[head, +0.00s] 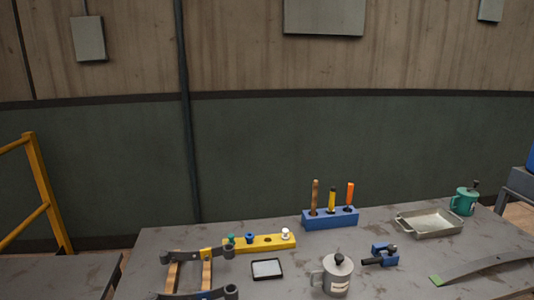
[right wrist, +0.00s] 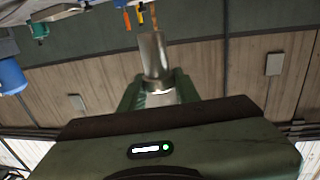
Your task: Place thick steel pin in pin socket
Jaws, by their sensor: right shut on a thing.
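A thick, shiny steel pin (right wrist: 154,56) is held between the green fingers of my right gripper (right wrist: 158,86) in the right wrist view. The gripper is shut on the pin's lower end, and the pin sticks out past the fingertips. In the head view a yellow block (head: 257,244) lies on the table. It carries a green, a blue and a white-topped piece, and a dark open hole shows between the blue and white ones. Which hole is the pin socket I cannot tell for sure. Neither gripper shows in the head view, and my left gripper is not in view.
Behind the yellow block stands a blue tool holder (head: 331,220) with several handles. A metal tray (head: 430,224) and green can (head: 464,202) are right.

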